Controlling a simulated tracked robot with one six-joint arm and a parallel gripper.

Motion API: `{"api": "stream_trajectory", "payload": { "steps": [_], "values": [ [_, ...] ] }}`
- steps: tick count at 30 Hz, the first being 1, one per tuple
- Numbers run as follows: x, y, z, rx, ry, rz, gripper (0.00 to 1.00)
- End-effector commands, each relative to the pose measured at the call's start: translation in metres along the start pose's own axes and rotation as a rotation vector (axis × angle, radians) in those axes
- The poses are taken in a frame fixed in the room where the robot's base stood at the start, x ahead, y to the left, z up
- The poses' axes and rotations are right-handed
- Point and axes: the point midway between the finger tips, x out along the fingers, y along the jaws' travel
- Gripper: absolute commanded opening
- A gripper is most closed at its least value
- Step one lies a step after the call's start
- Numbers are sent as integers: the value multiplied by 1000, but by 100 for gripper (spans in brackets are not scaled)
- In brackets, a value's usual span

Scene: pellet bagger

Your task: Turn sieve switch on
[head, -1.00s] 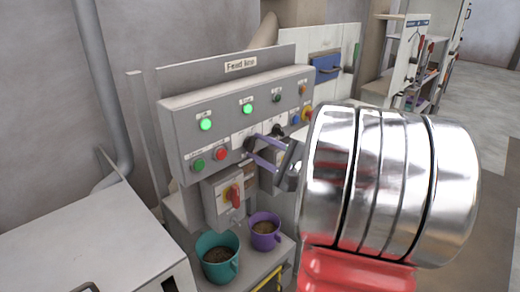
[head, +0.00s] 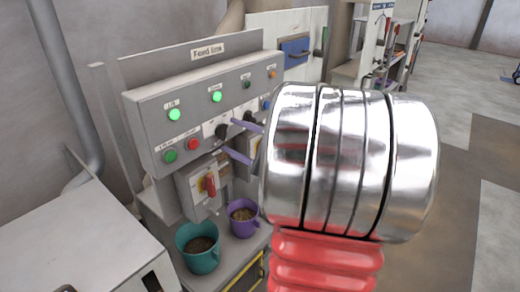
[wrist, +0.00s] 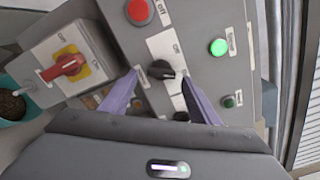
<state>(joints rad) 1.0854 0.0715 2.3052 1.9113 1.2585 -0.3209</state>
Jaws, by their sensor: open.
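A grey control panel (head: 140,118) under a "Feed line" sign carries two black rotary switches. One black switch (head: 221,131) is at my fingertips; in the wrist view its black knob (wrist: 162,70) sits on a white plate with small position labels. The second black knob (wrist: 181,117) is partly hidden by my gripper. The labels are too small to tell which is the sieve switch. My gripper (wrist: 162,78) is open, its two purple fingers either side of the first knob. I cannot tell whether they touch it. My gripper (head: 229,138) also shows in the head view.
Green lamps (head: 174,114), a red button (head: 193,144) and a green button (head: 170,156) are close by. A red rotary handle (wrist: 66,67) on a yellow plate sits below the panel.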

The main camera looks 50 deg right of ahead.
Motion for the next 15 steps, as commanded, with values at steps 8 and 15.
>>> {"api": "stream_trajectory", "payload": {
  "steps": [8,15],
  "values": [
    [-35,0,-1,1,4,-2,56],
    [-65,0,-1,0,3,-2,56]
  ]
}}
